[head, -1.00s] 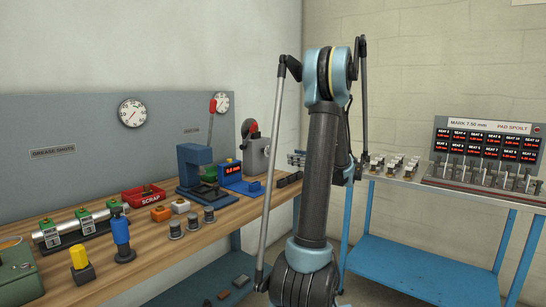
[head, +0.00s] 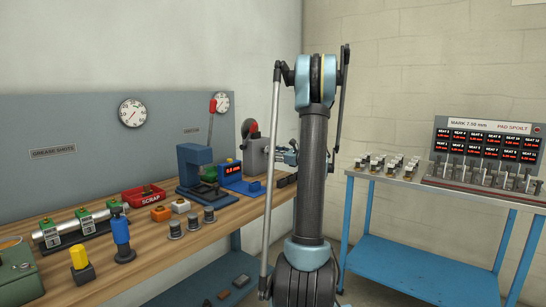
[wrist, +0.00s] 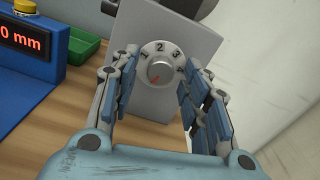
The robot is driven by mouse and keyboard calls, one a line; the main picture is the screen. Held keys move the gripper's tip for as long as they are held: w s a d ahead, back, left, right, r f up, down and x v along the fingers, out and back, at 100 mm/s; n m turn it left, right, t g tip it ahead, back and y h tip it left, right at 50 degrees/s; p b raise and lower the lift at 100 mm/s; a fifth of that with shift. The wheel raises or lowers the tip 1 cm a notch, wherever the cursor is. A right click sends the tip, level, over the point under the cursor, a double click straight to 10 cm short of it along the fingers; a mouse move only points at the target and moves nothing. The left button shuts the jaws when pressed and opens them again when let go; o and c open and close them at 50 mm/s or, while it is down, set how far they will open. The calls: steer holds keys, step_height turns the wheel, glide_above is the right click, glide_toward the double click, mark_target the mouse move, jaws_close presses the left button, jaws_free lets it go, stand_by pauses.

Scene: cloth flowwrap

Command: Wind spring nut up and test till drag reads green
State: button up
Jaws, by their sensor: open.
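My gripper (wrist: 160,98) is open and empty in the wrist view, with its blue-padded fingers on either side of a round silver knob (wrist: 160,71). The knob has a red pointer and sits on a numbered dial on a grey block (wrist: 150,30). I cannot tell whether the fingers touch it. In the head view my gripper (head: 288,155) is beside the grey machine (head: 257,158) with a red-tipped lever, at the bench's far end. I cannot make out which part is the spring nut, nor a green drag reading.
A red scrap tray (head: 143,196) is nearer on the bench (head: 160,239). A blue table (head: 400,262) with several small parts and a seat display (head: 490,150) stands right.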

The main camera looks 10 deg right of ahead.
steer(key=shift+c, duration=0.4)
jaws_close()
steer(key=shift+m, duration=0.3)
steer(key=shift+r+m, duration=0.15)
steer(key=shift+m, duration=12.95)
steer(key=shift+s+a, duration=0.1)
steer(key=shift+o, duration=0.4)
jaws_free()
